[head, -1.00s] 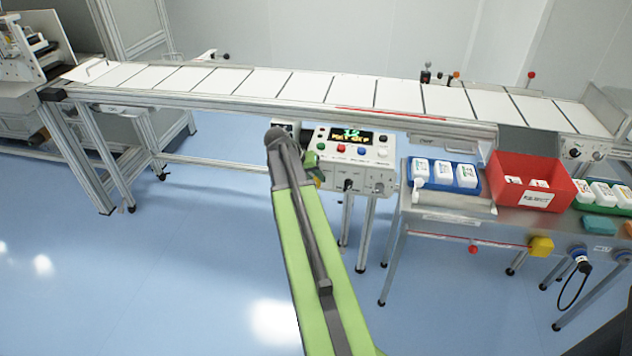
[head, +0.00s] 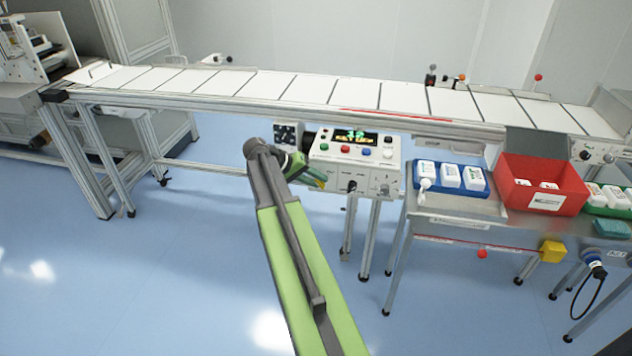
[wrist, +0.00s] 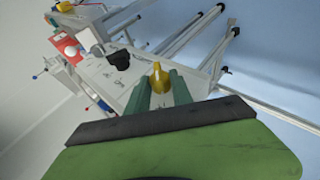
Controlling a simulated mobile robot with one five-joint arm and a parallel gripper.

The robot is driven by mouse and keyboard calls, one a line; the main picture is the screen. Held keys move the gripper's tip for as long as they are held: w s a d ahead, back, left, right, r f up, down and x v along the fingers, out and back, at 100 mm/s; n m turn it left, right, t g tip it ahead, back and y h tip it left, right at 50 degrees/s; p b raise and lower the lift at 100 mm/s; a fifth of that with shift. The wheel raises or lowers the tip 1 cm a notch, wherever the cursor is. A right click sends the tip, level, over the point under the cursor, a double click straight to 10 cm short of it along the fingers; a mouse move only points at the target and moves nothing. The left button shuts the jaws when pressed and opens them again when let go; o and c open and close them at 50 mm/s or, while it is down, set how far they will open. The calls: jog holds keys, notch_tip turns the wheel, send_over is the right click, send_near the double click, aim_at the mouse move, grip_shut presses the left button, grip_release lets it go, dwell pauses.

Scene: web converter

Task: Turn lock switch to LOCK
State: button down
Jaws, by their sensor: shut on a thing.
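The off-white control box (head: 330,172) hangs under the conveyor's front edge, with a lit display and colored buttons on its sloped top. My gripper (head: 322,183) is at the left part of its front face. In the wrist view, my gripper's two green fingers (wrist: 160,88) are shut on a yellow knob (wrist: 158,73), seemingly the lock switch, on the box's front face. The knob points roughly away from my palm. A black knob (wrist: 119,60) sits beside it, apart from the fingers. The switch labels are too small to read, and my fingers hide the knob's base.
The conveyor (head: 300,88) runs above and behind the box. A steel table (head: 455,207) at right holds a blue tray (head: 425,184) of white bottles and a red bin (head: 515,192). The blue floor (head: 170,260) at left is open.

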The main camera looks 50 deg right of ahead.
jog(key=shift+s, duration=0.1)
jog(key=c, duration=1.1)
grip_release()
jog(key=shift+r, duration=0.1)
jog(key=p+v, duration=1.1)
jog(key=v, duration=0.6)
jog(key=shift+a, duration=0.15)
